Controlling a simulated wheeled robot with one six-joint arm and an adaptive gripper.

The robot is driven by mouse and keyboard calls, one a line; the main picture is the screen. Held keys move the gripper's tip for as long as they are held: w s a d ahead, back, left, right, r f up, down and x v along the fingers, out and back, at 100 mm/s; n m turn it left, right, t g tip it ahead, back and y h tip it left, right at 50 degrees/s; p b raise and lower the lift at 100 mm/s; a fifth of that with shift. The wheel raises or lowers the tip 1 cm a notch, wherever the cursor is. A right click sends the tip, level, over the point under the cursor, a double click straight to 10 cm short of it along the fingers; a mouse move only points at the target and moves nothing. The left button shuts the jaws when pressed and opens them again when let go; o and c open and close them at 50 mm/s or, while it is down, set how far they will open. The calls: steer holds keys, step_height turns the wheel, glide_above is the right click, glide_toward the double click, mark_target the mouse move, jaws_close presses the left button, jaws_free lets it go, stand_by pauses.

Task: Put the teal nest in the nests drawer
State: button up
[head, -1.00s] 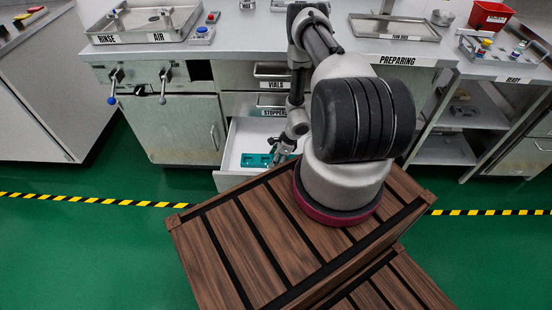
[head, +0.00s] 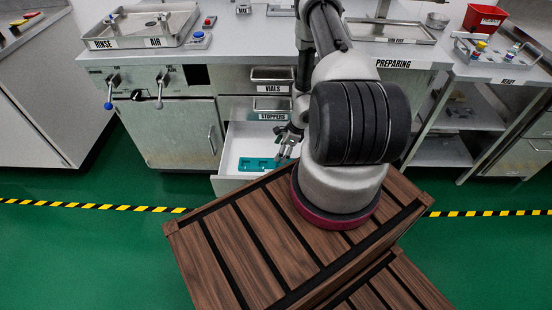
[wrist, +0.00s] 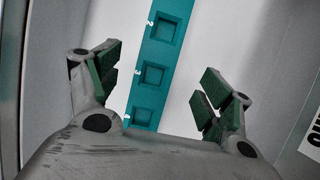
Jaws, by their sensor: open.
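The teal nest (head: 258,164) lies flat inside the open nests drawer (head: 232,150), on its white floor. In the wrist view the teal nest (wrist: 152,75) runs lengthwise through the middle, with square pockets and small white marks along one edge. My gripper (head: 286,146) is above the drawer near the right end of the nest. In the wrist view my gripper (wrist: 160,88) is open, its green-padded fingers well apart on either side of the nest and not touching it. The nest's near end is hidden behind the gripper body.
Above the open drawer are the closed stoppers drawer (head: 271,108) and vials drawer (head: 272,80). The preparing counter (head: 250,35) is above them. A cabinet with lever handles (head: 175,120) stands at left, open shelves (head: 455,120) at right.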

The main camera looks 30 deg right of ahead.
steer(key=w+a+r+n+t, duration=0.1)
steer(key=w+r+n, duration=0.2)
steer(key=r, duration=0.8)
steer(key=w+r+n, duration=0.2)
steer(key=r+n, duration=0.1)
steer(key=r, duration=0.7)
steer(key=s+a+r+n, duration=0.1)
steer(key=a+r+n, duration=0.25)
steer(key=r, duration=0.75)
steer(key=s+a+r+n, duration=0.2)
steer(key=r+n, duration=0.2)
steer(key=r, duration=0.7)
steer(key=s+a+r+n+h, duration=0.1)
steer(key=s+a+r+n, duration=0.15)
steer(key=s+r, duration=0.4)
steer(key=s+a+r+n, duration=0.1)
steer(key=s+r+n, duration=0.35)
steer(key=r, duration=0.25)
steer(key=s+d+r+n+h, duration=0.1)
steer(key=s+r+n, duration=0.1)
steer(key=s, duration=0.4)
steer(key=s+r+n+h, duration=0.1)
steer(key=s+r+n, duration=0.1)
steer(key=s, duration=0.4)
steer(key=shift+s+d+r+t+h, duration=0.3)
steer(key=shift+s+d+r+t, duration=0.1)
steer(key=shift+r, duration=0.15)
